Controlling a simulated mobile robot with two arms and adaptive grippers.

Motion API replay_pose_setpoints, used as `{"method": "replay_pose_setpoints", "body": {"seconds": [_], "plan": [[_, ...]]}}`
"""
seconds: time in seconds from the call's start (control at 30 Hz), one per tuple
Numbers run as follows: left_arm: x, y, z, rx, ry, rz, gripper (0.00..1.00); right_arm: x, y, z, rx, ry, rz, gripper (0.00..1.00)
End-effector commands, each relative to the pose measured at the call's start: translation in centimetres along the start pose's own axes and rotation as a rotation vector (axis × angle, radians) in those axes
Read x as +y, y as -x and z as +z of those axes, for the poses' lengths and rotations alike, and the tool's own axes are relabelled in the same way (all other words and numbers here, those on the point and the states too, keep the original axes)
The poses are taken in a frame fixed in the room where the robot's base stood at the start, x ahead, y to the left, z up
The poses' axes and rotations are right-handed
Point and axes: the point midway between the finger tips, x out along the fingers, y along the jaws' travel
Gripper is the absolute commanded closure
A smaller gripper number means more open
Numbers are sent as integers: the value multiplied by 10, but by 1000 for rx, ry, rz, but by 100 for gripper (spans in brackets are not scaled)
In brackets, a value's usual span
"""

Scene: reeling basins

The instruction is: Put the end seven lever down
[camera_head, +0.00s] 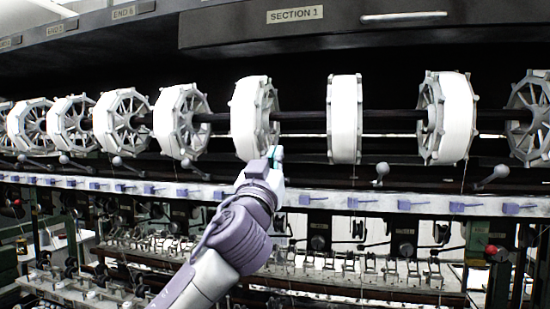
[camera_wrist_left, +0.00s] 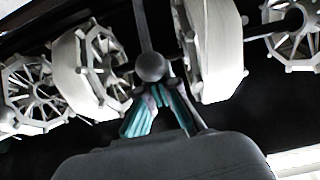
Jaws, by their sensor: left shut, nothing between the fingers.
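My left gripper (camera_head: 275,155) is shut and empty, raised in front of the lower edge of a white reel in the middle of the head view. In the left wrist view its teal fingers (camera_wrist_left: 165,98) come together just below a dark round lever knob (camera_wrist_left: 150,67). That lever's rod runs up from the knob between two reels. I cannot tell whether the fingertips touch the knob. In the head view this lever is hidden behind my gripper. No end seven label is readable, so I cannot confirm that this is the end seven lever. My right gripper is not in view.
Several white reels (camera_head: 345,118) hang in a row along a dark shaft. Other ball-ended levers (camera_head: 382,169) (camera_head: 501,171) stick out below them. A pale rail with purple clips (camera_head: 360,202) runs underneath. A dark overhead beam (camera_head: 400,34) carries the SECTION 1 sign (camera_head: 295,14).

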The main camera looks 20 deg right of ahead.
Motion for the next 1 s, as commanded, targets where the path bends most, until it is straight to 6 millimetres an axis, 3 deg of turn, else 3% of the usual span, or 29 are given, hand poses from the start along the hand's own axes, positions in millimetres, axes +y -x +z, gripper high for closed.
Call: {"method": "replay_pose_setpoints", "body": {"seconds": [0.1, 0.47, 0.8, 1.0], "plan": [[0, 7, 10, -3, 1, -1, 100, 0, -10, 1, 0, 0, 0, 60], [0, 8, 9, -3, -1, -1, 100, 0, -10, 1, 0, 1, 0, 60], [0, 19, 24, -3, 2, -1, 100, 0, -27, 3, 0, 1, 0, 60], [0, 18, 23, -2, -1, -1, 100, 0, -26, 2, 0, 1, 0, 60]]}}
